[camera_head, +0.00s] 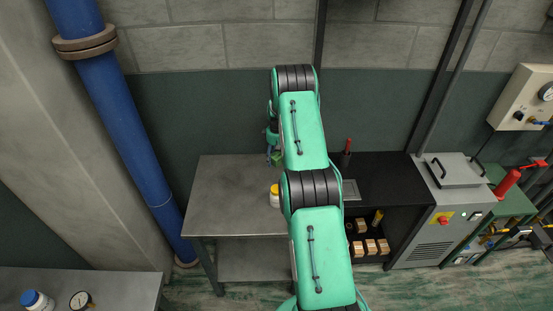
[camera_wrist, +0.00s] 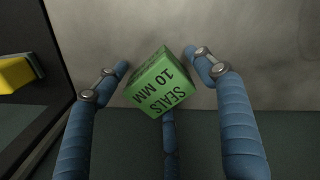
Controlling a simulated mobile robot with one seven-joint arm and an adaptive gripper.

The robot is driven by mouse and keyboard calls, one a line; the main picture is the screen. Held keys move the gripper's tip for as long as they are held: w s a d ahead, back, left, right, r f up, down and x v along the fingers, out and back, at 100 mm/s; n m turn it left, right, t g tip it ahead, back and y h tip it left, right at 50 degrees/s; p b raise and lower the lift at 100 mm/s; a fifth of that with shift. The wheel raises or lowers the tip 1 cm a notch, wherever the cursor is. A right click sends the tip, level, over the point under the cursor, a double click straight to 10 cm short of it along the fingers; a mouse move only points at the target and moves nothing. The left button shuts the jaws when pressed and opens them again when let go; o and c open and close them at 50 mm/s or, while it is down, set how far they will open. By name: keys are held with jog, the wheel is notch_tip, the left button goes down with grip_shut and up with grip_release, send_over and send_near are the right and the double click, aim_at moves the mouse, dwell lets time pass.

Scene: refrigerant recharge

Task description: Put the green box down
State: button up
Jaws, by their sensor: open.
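The green box (camera_wrist: 163,84), printed "SEALS 10 MM", shows in the wrist view between the blue fingers of my gripper (camera_wrist: 157,60). The fingers are spread, with visible gaps to the box on the left and right. A third finger runs below the box and is partly hidden by it. The box looks tilted in this view, with the grey tabletop behind it; I cannot tell whether its underside touches the top. In the head view my arm hides most of the gripper, and only bits of blue finger and green show over the back of the grey table (camera_head: 225,200).
A white jar with a yellow lid (camera_head: 275,196) stands on the grey table beside my arm. A black shelf unit (camera_head: 390,170) with small boxes adjoins on the right, then a grey machine (camera_head: 440,215). The table's left half is clear. A blue pipe (camera_head: 125,120) rises at left.

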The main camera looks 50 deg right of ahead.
aim_at(276, 155)
jog(key=shift+r, duration=0.1)
notch_tip(276, 155, up, 12)
dwell(0.7)
dwell(0.5)
